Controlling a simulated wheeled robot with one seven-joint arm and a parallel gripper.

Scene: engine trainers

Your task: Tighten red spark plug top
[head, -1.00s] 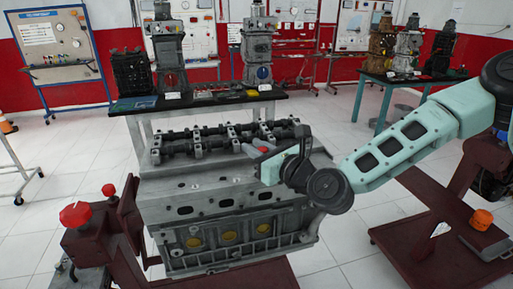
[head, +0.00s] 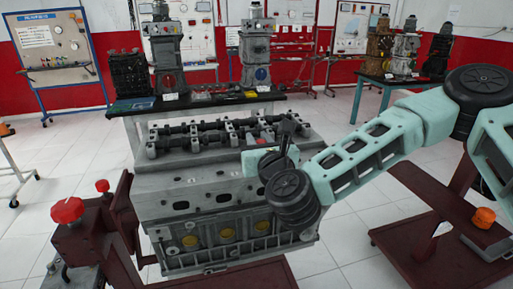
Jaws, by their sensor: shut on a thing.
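The grey engine block (head: 168,205) stands upright on a dark red stand, with dark camshafts (head: 185,140) along its top. My gripper (head: 262,134) is at the right end of the engine top, partly hidden behind my wrist. A small red piece, seemingly the red spark plug top (head: 264,141), shows at the gripper's fingers, which are shut on it. Most of the piece is covered by my gripper and wrist. I cannot tell how deep it sits in the engine.
A red knob (head: 67,210) on the stand is at the left front. Behind the engine, a dark bench (head: 200,102) holds engine models and tools. A dark red cart (head: 425,245) with an orange cap (head: 485,216) stands at right. Tiled floor is open between them.

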